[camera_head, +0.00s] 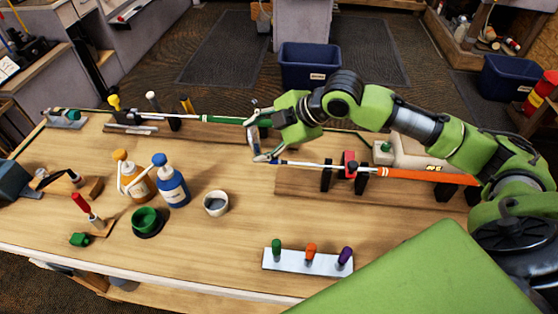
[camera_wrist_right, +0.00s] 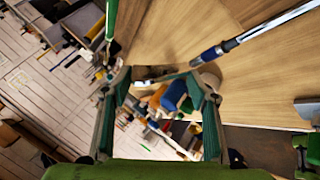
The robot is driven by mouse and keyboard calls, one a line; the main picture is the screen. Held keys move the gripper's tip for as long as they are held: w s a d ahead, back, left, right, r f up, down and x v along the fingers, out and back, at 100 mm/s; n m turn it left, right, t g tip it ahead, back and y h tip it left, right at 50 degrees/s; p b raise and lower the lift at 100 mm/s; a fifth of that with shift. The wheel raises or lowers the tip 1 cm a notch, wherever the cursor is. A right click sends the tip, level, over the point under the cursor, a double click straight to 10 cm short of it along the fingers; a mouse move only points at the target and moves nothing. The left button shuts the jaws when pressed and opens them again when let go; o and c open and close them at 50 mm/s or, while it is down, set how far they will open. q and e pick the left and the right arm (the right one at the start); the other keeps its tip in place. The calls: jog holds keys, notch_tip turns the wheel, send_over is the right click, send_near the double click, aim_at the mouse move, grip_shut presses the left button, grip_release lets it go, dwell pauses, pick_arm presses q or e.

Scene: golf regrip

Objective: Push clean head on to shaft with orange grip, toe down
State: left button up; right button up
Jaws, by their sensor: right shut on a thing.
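The shaft with orange grip (camera_head: 420,175) lies across dark supports on the right of the bench. Its bare tip with a blue band points left, and the band also shows in the right wrist view (camera_wrist_right: 210,53). My right gripper (camera_head: 260,133) is beside that tip, with its lower finger close to it. In the wrist view a small grey piece, apparently the clean head (camera_wrist_right: 152,73), spans the fingertips, apart from the shaft tip. Its toe direction is too small to tell. My left gripper is out of view.
A red clamp (camera_head: 348,164) grips the shaft. A green-gripped shaft (camera_head: 225,119) lies at the back. An orange-topped bottle (camera_head: 135,178), a blue bottle (camera_head: 172,187) and a white cup (camera_head: 216,204) stand left. A white rack (camera_head: 285,262) is in front. The bench middle is clear.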

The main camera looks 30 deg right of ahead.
jog(key=shift+s+d, duration=0.5)
jog(key=shift+d, duration=0.25)
jog(key=shift+f, duration=0.1)
jog(key=o, duration=1.3)
jog(key=shift+c, duration=0.2)
jog(key=o, duration=0.4)
jog(key=shift+d, duration=0.1)
jog(key=shift+s+d, duration=0.1)
jog(key=shift+s, duration=0.05)
jog(key=v, duration=1.2)
